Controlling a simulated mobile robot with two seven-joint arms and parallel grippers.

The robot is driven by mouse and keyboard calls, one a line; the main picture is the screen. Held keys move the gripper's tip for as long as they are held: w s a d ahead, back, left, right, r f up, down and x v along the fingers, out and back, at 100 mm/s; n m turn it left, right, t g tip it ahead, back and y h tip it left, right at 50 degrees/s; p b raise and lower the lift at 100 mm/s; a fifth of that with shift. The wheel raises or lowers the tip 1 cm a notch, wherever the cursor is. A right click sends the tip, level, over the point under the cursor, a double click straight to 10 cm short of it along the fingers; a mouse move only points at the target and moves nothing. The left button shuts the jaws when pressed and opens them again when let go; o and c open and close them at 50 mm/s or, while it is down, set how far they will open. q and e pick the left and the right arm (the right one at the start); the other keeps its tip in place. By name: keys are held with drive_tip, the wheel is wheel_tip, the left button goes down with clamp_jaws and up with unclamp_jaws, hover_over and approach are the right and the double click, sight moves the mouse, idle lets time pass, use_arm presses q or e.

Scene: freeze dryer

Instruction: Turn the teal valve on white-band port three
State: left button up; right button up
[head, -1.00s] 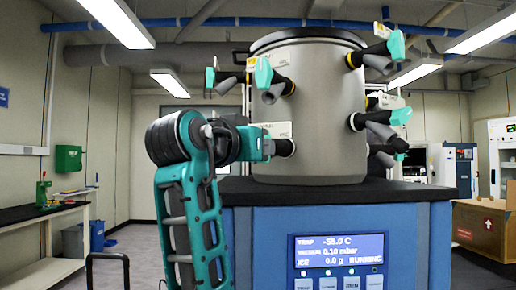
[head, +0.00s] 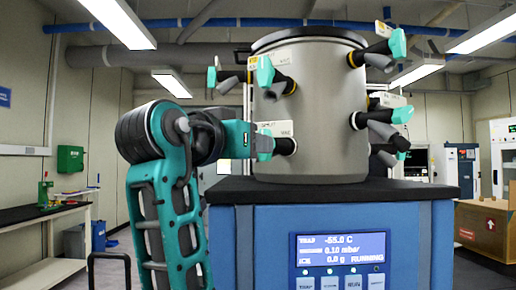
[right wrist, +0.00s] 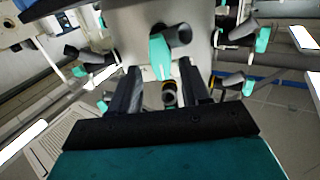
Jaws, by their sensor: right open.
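The grey steel drum (head: 325,115) carries several side ports with teal handles. The lower front port has a white label (head: 275,129), a dark stem and a teal valve handle (head: 265,145), partly hidden by my right gripper. My right gripper (head: 256,145) reaches this handle from the left in the head view. In the right wrist view, my right gripper (right wrist: 160,68) is open. A teal handle (right wrist: 160,56) with a grey tube shows between its fingertips; I cannot tell whether they touch it. My left gripper is not in view.
A yellow-banded port with a teal handle (head: 264,72) sits just above, and another port (head: 226,77) is to its left. More ports line the drum's right side. The black bench top (head: 330,190) lies below the drum, above the blue cabinet with its display (head: 341,247).

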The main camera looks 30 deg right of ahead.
drive_tip(key=v, duration=0.9)
drive_tip(key=shift+b, duration=0.35)
drive_tip(key=shift+r, duration=0.1)
drive_tip(key=shift+a, duration=0.1)
